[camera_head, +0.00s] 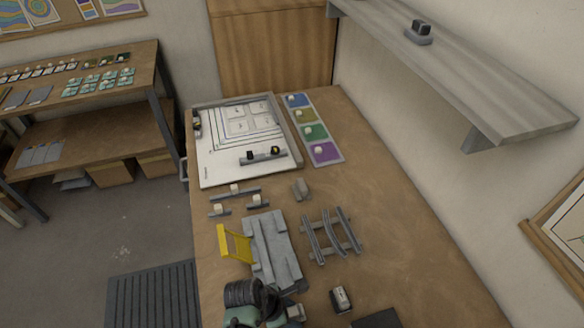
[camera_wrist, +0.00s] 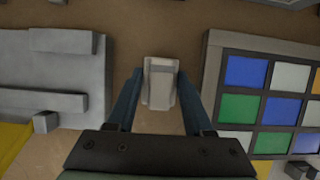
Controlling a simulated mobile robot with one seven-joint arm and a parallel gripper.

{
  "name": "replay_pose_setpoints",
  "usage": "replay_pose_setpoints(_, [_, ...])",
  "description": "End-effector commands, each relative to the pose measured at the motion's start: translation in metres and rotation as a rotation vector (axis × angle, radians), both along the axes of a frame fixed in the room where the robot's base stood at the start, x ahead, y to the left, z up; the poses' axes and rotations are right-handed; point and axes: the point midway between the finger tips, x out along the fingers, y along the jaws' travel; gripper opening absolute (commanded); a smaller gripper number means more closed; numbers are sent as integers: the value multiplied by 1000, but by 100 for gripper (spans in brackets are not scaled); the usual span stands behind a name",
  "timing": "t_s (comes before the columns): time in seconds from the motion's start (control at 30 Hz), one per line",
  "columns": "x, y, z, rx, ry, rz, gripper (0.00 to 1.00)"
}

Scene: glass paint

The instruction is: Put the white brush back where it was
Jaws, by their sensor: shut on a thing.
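My gripper (camera_wrist: 160,78) shows in the wrist view with its two blue fingers close on both sides of a pale, whitish block-like piece, which I take to be the white brush (camera_wrist: 160,88). Its lower part is hidden, and I cannot tell whether it touches the table. In the head view my gripper (camera_head: 284,308) is low in the picture, at the near end of a grey stepped fixture (camera_head: 270,240). A whitish end of the held brush (camera_head: 296,313) shows beside it. A grey rack with slanted rails (camera_head: 330,235) stands to the upper right of my gripper.
A small white-and-dark block (camera_head: 341,299) stands right of my gripper. A blue, green and white grid panel (camera_wrist: 270,92) lies right in the wrist view. Wooden table (camera_head: 410,255) is bare at right. A wall shelf (camera_head: 450,70) overhangs.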

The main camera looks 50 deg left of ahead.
Motion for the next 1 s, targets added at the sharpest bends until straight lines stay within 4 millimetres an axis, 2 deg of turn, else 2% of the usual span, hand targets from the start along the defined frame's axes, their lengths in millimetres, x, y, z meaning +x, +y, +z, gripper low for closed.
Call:
replay_pose_setpoints(0.27, [0,0,-4,0,-1,-1,0])
replay_pose_setpoints(0.3, [0,0,-3,0,0,-1,55])
replay_pose_setpoints(0.43, [0,0,-3,-1,0,0,78])
replay_pose_setpoints(0.47, [0,0,-3,-1,0,0,82])
replay_pose_setpoints(0.77, [0,0,-1,0,0,0,82])
replay_pose_setpoints(0.87, [-1,0,4,-1,-1,1,82])
replay_pose_setpoints(1.0, [-8,4,22,1,-1,2,82])
